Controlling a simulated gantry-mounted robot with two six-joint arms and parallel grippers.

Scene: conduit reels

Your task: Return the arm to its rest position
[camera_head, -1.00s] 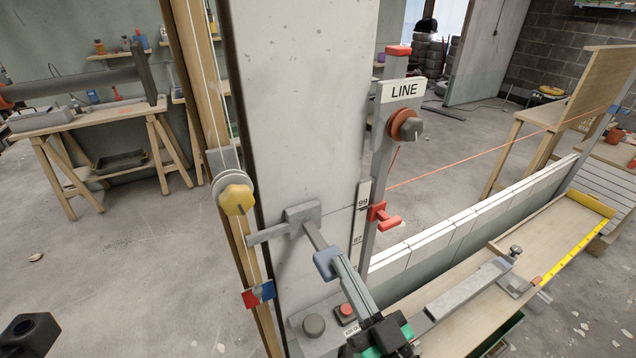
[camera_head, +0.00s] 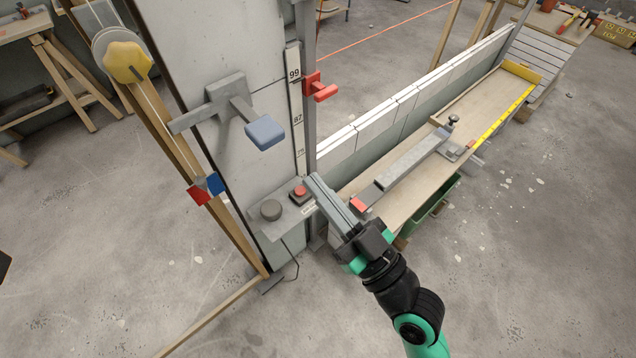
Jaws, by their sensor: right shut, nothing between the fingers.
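My right arm comes in from the lower right, with green and black links. Its gripper (camera_head: 314,184) is shut with nothing between the fingers. The fingertips appear just beside the red push button (camera_head: 298,192) on the grey control box at the foot of the post; whether they touch the box, I cannot tell. The grey lever with a blue grip (camera_head: 264,133) is on the post above and left of the gripper, apart from it. My left gripper does not show; only a small dark shape is at the left edge.
A red clamp (camera_head: 320,88) sits on the upright by the number scale (camera_head: 296,110). A yellow knob (camera_head: 128,62) is at upper left. The bench (camera_head: 408,204) with a metal arm and yellow ruler runs to the right. The floor in front is clear.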

